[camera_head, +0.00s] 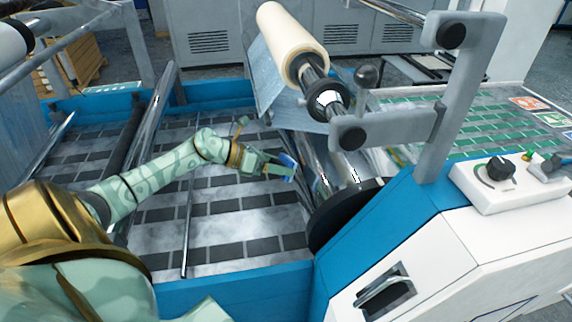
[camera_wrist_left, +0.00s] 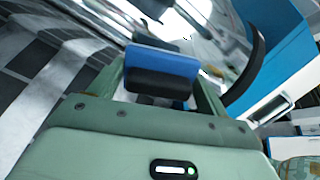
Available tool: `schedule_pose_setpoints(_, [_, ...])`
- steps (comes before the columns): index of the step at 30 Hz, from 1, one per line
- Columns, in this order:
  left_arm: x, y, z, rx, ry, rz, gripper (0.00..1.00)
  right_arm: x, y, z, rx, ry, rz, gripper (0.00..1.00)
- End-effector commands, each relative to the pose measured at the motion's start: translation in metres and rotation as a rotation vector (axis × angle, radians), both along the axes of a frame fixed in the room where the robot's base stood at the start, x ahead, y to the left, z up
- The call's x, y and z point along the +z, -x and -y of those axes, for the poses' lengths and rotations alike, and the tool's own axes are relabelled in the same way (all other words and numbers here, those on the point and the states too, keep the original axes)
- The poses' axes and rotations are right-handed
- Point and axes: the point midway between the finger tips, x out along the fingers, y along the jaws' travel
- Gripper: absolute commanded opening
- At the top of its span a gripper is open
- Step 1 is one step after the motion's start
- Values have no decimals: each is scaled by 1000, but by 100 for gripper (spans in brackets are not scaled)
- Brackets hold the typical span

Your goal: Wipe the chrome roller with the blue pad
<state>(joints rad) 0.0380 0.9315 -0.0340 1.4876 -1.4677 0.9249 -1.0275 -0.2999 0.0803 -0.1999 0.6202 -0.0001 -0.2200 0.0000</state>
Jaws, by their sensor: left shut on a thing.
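My left gripper (camera_head: 266,168) reaches in from the left in the head view and is shut on the blue pad (camera_head: 287,161). In the left wrist view the blue pad (camera_wrist_left: 163,63), with a black part below it, sits between the fingers of the left gripper (camera_wrist_left: 165,88). The chrome roller (camera_head: 322,165) is just right of the pad in the head view, with its near end at a dark disc. It also shows as a shiny surface beyond the pad in the left wrist view (camera_wrist_left: 200,28). I cannot tell whether pad and roller touch. My right gripper is not in view.
A cream roll (camera_head: 290,42) on a shaft hangs above the roller, held by a grey bracket (camera_head: 455,95). A blue-and-white machine housing (camera_head: 440,250) with a control box (camera_head: 500,182) stands at the right. A patterned web (camera_head: 220,220) lies below my left arm.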

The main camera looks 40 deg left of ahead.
Motion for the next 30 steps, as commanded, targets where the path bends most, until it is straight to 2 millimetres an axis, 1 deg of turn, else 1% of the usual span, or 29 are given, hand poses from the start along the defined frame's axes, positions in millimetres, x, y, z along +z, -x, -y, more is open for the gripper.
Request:
schedule_pose_setpoints(1, [4, 5, -4, 1, -1, -2, 59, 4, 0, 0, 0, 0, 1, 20])
schedule_pose_setpoints(6, [10, 15, -11, 0, 0, 0, 59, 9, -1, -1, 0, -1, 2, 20])
schedule_pose_setpoints(17, [11, 17, -14, 0, -1, 1, 59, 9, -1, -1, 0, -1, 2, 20])
schedule_pose_setpoints(25, [23, 34, -27, 0, 0, -1, 59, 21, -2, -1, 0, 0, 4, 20])
schedule_pose_setpoints(30, [24, 38, -30, -1, 0, 1, 59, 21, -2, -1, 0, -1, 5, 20])
